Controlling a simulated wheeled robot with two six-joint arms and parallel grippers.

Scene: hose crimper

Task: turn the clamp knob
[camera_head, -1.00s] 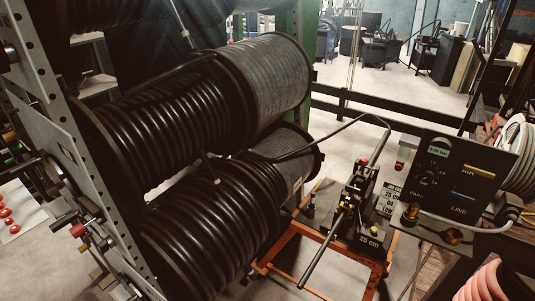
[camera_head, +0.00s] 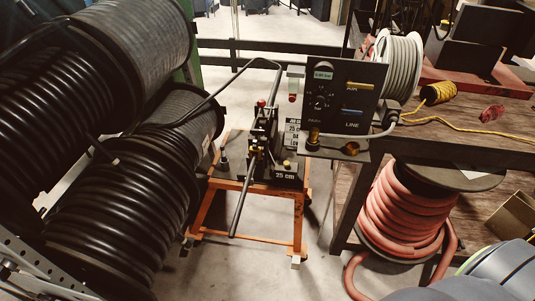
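The black hose crimper (camera_head: 262,135) stands on an orange frame (camera_head: 208,205) near the middle of the view. A small red knob (camera_head: 262,103) sits at its top, and a small yellow knob (camera_head: 287,163) sits lower on its right side. I cannot tell for sure which one is the clamp knob. A long dark lever (camera_head: 243,200) slants down from the crimper's front. A black hose (camera_head: 245,64) arches from the left spools to the crimper's top. Neither of my grippers is in view.
Large black hose spools (camera_head: 125,215) crowd the left. A black AIR/LINE panel (camera_head: 345,100) stands right of the crimper, by a wooden bench (camera_head: 470,125). A red hose reel (camera_head: 400,215) sits under the bench. Bare floor shows in front of the orange frame.

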